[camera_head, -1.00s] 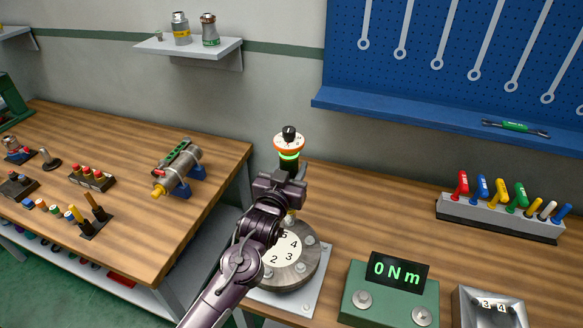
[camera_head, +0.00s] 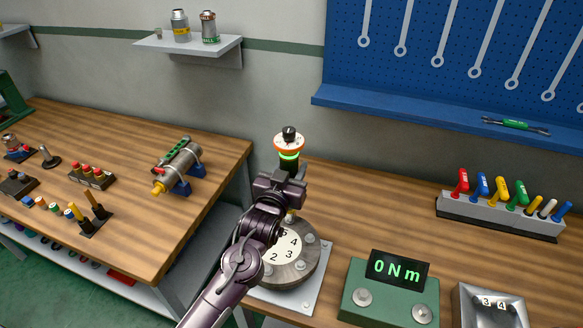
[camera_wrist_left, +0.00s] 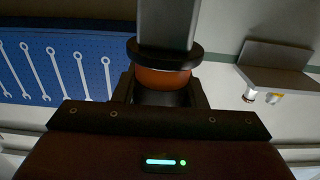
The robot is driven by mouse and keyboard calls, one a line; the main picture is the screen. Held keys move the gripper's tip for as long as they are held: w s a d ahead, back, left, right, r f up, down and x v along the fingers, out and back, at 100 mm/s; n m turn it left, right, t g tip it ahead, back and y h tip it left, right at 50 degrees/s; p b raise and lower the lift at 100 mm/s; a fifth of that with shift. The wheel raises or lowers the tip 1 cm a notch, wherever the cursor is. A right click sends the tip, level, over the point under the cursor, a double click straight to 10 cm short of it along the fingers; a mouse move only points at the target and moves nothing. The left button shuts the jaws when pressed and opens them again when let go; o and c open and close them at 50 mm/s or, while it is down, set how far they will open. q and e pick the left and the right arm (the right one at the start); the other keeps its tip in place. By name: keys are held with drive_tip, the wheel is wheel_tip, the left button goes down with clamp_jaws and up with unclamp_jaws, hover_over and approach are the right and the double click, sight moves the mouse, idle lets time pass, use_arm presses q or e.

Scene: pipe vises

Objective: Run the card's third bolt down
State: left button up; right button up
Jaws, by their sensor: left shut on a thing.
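My left gripper (camera_head: 283,182) is shut on an upright driver tool (camera_head: 289,146) with a black knob, an orange collar and a lit green ring. In the left wrist view the tool's orange collar (camera_wrist_left: 160,78) sits between the fingers. Bolt heads (camera_head: 310,238) sit around the rim. My arm hides part of the flange, and I cannot tell whether the tool's lower end touches a bolt. My right gripper is not in view.
A green torque box (camera_head: 390,303) with a display (camera_head: 398,269) reading 0 Nm stands right of the flange. A metal tray (camera_head: 466,312) holds pieces marked 3 and 4. A rack (camera_head: 500,217) of coloured-handled keys stands behind. The left bench (camera_head: 130,225) holds a clamped cylinder and small parts.

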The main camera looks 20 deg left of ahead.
use_arm(q)
drive_tip(key=shift+f, duration=0.2)
idle(0.4)
drive_tip(key=shift+f+b, duration=0.8)
drive_tip(key=shift+f, duration=0.1)
idle(0.5)
drive_tip(key=shift+s+f, duration=0.15)
drive_tip(key=shift+f, duration=0.2)
idle(0.6)
drive_tip(key=shift+d+p, duration=0.1)
drive_tip(key=shift+p, duration=0.25)
idle(0.6)
drive_tip(key=shift+r, duration=0.15)
